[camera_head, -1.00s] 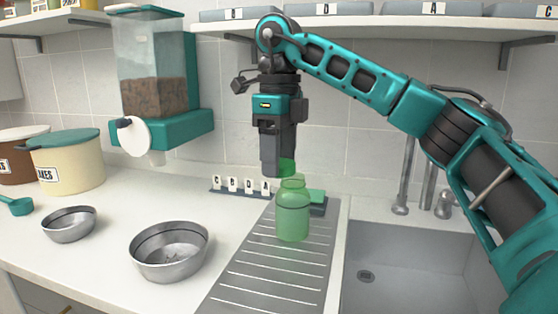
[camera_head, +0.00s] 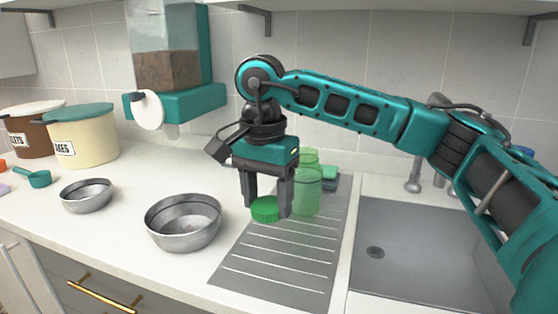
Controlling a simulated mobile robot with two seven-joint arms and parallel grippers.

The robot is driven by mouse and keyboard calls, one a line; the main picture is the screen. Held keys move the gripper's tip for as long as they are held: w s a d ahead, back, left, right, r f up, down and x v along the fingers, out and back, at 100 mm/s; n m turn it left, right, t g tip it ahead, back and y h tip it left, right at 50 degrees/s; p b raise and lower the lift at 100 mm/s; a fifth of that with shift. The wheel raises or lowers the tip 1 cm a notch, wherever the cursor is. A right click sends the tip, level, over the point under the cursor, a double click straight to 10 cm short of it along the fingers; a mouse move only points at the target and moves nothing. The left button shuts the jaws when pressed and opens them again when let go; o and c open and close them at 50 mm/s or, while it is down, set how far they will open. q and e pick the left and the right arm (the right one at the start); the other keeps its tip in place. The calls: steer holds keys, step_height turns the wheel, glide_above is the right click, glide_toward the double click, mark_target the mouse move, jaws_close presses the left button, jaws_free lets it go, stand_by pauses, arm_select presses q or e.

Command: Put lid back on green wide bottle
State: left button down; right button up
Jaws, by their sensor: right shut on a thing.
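My right gripper (camera_head: 268,200) is shut on a round, ribbed green lid (camera_head: 265,210), held level between its two fingertips. A see-through green bottle (camera_head: 307,195) stands upright on the grey ribbed drainboard, just right of the lid. Its top shows no lid. The lid is beside the bottle in the picture, lower than the bottle's mouth; the right finger overlaps the bottle's left edge, and I cannot tell whether they touch. Another see-through green shape (camera_head: 307,156) shows behind the bottle, mostly hidden. My left gripper is out of view.
The drainboard (camera_head: 265,272) is clear in front. Steel bowls (camera_head: 183,225) (camera_head: 86,196) stand to the left, and a sink (camera_head: 410,250) lies to the right. A food dispenser (camera_head: 175,103) hangs on the wall behind. Lidded canisters (camera_head: 85,140) stand at far left.

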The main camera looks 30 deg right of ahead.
steer(key=s+a+f+n, duration=0.1)
steer(key=n, duration=0.2)
steer(key=s+a+f+n, duration=0.1)
steer(key=f+n, duration=0.1)
steer(key=n, duration=0.1)
steer(key=s+a+f+n, duration=0.1)
steer(key=n, duration=0.2)
steer(key=shift+s+a+f+n, duration=0.15)
steer(key=shift+a+f+n, duration=0.15)
steer(key=shift+s+a+f+n, duration=0.2)
steer(key=shift+s+f+n, duration=0.05)
steer(key=shift+n, duration=0.35)
steer(key=shift+s+a+f+n, duration=0.15)
steer(key=shift+s+f+n, duration=0.05)
steer(key=shift+n, duration=0.4)
